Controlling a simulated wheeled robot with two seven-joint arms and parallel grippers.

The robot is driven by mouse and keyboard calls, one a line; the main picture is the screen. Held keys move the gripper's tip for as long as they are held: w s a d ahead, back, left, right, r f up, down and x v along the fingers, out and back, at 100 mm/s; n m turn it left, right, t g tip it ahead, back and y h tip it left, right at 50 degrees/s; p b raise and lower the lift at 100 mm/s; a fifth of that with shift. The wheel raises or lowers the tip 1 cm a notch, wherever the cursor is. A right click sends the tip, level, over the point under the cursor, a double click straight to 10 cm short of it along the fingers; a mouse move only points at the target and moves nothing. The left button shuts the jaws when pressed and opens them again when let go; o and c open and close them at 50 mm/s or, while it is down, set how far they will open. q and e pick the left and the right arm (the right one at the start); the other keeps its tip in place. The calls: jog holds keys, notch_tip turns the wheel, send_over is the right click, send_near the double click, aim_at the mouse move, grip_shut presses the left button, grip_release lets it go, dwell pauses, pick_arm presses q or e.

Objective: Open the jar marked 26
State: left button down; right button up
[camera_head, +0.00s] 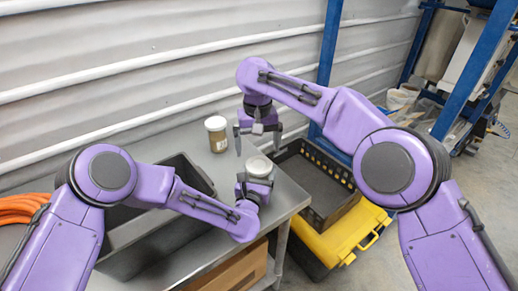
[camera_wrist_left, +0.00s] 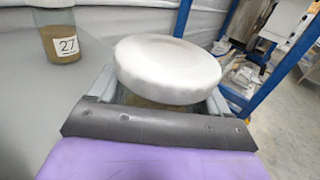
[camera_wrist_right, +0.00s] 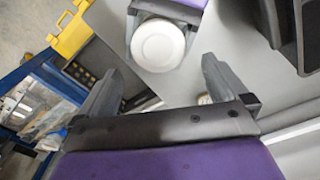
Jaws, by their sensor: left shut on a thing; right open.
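A jar with a round white lid (camera_head: 259,167) stands at the table's right end, between the fingers of my left gripper (camera_head: 252,186), which is shut on it. In the left wrist view the lid (camera_wrist_left: 167,68) fills the middle and the jar body below is mostly hidden; no number shows on it. My right gripper (camera_head: 258,135) is open and empty, above and behind this jar. In the right wrist view the lid (camera_wrist_right: 158,45) lies beyond the open fingers. A second jar (camera_head: 216,134), with a pale lid, stands farther back; its label reads 27 in the left wrist view (camera_wrist_left: 66,44).
A grey bin (camera_head: 150,232) stands on the metal table (camera_head: 284,200) at left. Orange hose (camera_head: 22,207) lies beside it. A black crate (camera_head: 318,182) and a yellow case (camera_head: 345,235) are off the table's right edge. A corrugated wall is behind.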

aim_at(259, 164)
jog(key=m, duration=0.2)
jog(key=r+m, duration=0.1)
jog(key=m, duration=0.1)
jog(key=shift+r+m, duration=0.15)
jog(key=shift+m, duration=0.25)
jog(key=m, duration=0.3)
jog(key=shift+s+d+r, duration=0.1)
jog(key=shift+m, duration=0.3)
notch_tip(259, 164, down, 8)
jog(key=c, duration=1.1)
jog(key=shift+o, duration=0.2)
jog(key=n, duration=0.4)
jog(key=shift+n, duration=0.3)
jog(key=n, duration=0.5)
jog(key=shift+r+n, duration=0.1)
jog(key=shift+n, duration=0.2)
jog(key=o, duration=1.1)
jog(key=shift+c, duration=0.2)
